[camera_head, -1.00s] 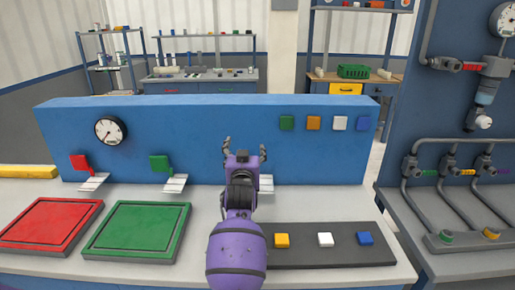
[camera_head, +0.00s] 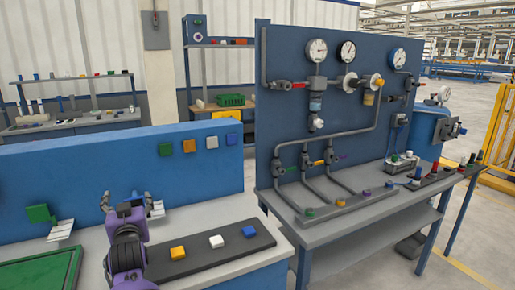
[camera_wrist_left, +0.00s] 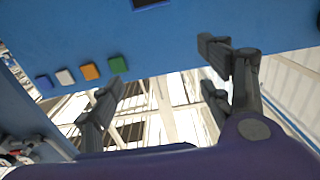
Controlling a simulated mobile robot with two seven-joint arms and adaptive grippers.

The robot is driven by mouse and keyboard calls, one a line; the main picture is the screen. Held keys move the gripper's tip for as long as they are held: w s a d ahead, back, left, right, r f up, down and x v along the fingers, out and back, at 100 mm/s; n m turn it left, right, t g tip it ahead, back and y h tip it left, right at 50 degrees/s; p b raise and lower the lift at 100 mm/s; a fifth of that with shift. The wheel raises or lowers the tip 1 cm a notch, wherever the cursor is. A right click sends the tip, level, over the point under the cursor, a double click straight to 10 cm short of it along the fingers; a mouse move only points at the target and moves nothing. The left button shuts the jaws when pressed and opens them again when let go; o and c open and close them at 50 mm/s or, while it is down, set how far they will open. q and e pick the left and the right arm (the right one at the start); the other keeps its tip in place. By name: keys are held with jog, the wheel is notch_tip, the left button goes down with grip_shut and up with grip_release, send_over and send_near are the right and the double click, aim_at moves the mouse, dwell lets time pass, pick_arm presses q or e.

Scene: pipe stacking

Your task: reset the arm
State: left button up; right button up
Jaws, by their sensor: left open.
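My left gripper (camera_head: 126,203) is in the head view at the lower left, in front of the blue back panel (camera_head: 60,178) and above the grey table. It is purple with dark fingers. The fingers are spread apart with nothing between them. In the left wrist view, the open fingers (camera_wrist_left: 165,95) show with the blue panel beyond. My right gripper is not in either view.
A dark strip (camera_head: 205,252) with yellow, white and blue blocks lies right of my left gripper. A green tray (camera_head: 72,262) is at the lower left. A pipe bench (camera_head: 335,222) with gauges and valves stands to the right, across a gap.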

pick_arm(q)
jog(key=s+d+r+m+t+h, duration=0.1)
jog(key=s+d+r, duration=0.1)
jog(key=d+r, duration=0.15)
jog(key=s+d+f+m+g+h+p, duration=0.25)
jog(key=s+d+f, duration=0.25)
jog(key=s+f, duration=0.65)
jog(key=s+d+f+m+g+h+p, duration=0.15)
jog(key=s+d+f+h+p, duration=0.35)
jog(key=s+f, duration=0.6)
jog(key=s+d+f+g, duration=0.1)
jog(key=s+f, duration=0.3)
jog(key=s, duration=0.6)
jog(key=s+d+f+g, duration=0.2)
jog(key=s+f, duration=0.2)
jog(key=s, duration=0.6)
jog(key=s+d+f+g+p, duration=0.1)
jog(key=s+f, duration=0.3)
jog(key=s, duration=0.7)
jog(key=shift+d+f+m+g, duration=0.25)
jog(key=shift+f+m+g, duration=0.05)
jog(key=shift+f, duration=0.1)
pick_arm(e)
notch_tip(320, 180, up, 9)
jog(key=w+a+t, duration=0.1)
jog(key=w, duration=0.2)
